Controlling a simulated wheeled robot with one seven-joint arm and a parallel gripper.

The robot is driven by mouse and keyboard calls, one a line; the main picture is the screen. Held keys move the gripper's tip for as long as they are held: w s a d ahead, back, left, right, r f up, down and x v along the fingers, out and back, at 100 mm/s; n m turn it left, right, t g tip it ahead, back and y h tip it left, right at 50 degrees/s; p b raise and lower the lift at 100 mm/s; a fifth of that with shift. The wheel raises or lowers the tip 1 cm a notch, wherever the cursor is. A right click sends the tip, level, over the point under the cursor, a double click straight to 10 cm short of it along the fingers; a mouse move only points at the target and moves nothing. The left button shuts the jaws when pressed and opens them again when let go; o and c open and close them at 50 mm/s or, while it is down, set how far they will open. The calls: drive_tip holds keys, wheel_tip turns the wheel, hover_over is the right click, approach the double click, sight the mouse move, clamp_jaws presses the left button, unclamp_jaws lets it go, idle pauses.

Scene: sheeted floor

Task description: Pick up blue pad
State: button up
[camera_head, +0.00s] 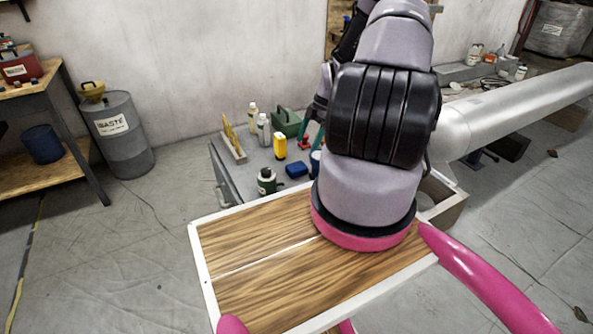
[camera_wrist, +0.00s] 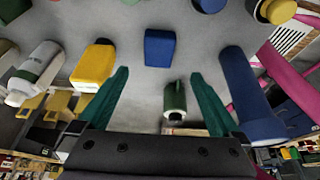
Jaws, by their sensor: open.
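The blue pad (camera_head: 297,169) is a small blue block lying on the grey worktop (camera_head: 238,181), right of a dark green jar. It also shows in the wrist view (camera_wrist: 160,48), top centre, a little beyond the fingertips and roughly centred between them. My gripper (camera_wrist: 160,73) is open, with its two teal fingers spread apart and nothing held. It does not touch the pad in the wrist view. In the head view my arm hides most of the gripper.
The dark green jar (camera_head: 267,182) also shows between my fingers (camera_wrist: 174,98). A blue cylinder (camera_wrist: 245,95) is right of the fingers. White bottles (camera_head: 263,130) and a green case (camera_head: 286,122) stand behind.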

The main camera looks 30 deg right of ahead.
sight(297, 166)
drive_tip(key=x, duration=0.9)
drive_tip(key=shift+w+f, duration=0.15)
drive_tip(key=shift+f, duration=0.25)
drive_tip(key=c, duration=1.5)
wheel_tip(297, 166, up, 10)
drive_tip(key=shift+r, duration=0.1)
drive_tip(key=shift+c, duration=0.2)
